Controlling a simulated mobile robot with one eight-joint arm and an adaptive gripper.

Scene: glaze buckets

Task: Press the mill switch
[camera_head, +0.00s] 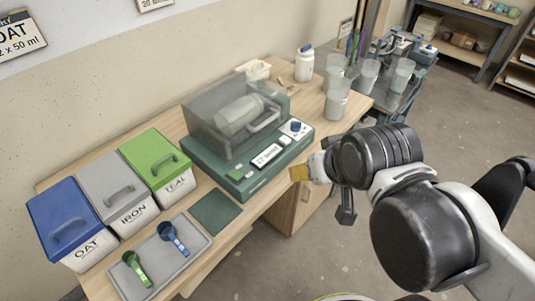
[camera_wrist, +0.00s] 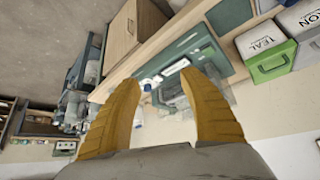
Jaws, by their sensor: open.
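The mill (camera_head: 213,158) is a green-based machine on the wooden bench, with a clear cover over a pale jar (camera_head: 238,114). Its front panel has a lit display (camera_head: 267,156), a green button (camera_head: 235,174) at the left and a blue knob (camera_head: 296,126) at the right. I cannot tell which control is the switch. My gripper (camera_head: 299,173) is in front of the mill's right end, apart from it, with yellow fingertips. In the wrist view my gripper (camera_wrist: 163,84) is open and empty, with the mill's panel (camera_wrist: 175,67) beyond the fingers; the left finger partly covers the blue knob's side.
Blue (camera_head: 66,222), grey (camera_head: 117,191) and green (camera_head: 156,160) lidded bins stand at the left. A grey tray (camera_head: 197,245) holds a green scoop and a blue scoop. A dark green mat (camera_head: 215,211) lies before the mill. Several clear cups and a white bottle (camera_head: 304,64) stand behind.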

